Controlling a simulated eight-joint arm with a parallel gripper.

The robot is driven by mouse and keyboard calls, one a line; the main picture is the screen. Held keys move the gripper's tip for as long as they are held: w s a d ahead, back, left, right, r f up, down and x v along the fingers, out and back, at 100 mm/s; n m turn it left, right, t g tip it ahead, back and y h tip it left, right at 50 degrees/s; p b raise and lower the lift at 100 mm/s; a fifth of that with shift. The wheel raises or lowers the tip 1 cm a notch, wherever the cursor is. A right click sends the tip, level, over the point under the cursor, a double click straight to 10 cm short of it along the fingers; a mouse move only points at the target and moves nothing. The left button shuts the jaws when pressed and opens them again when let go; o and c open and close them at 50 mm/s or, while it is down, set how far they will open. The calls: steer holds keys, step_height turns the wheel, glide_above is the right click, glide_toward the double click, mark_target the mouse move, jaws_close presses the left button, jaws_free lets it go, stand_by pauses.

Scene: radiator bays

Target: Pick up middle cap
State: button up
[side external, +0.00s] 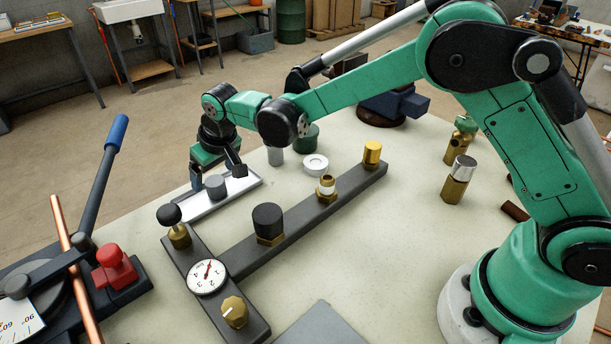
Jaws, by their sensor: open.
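A grey cap (215,187) sits on the white tray (190,208) at the left back of the table. My gripper (217,174) is above the tray, pointing down, with its open fingers on either side of this cap. I cannot tell whether the fingers touch it. No label shows which cap is the middle one.
A gauge (207,277), brass knob (234,311) and black knob (169,215) sit on the crosspiece. A white ring (315,165), grey cylinder (276,156) and green cylinder (306,138) stand near the tray. Brass valves (457,182) stand right. A pipe bender (75,270) is front left.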

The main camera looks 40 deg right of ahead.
mark_target(213, 180)
steer(key=shift+x, duration=1.75)
jaws_close()
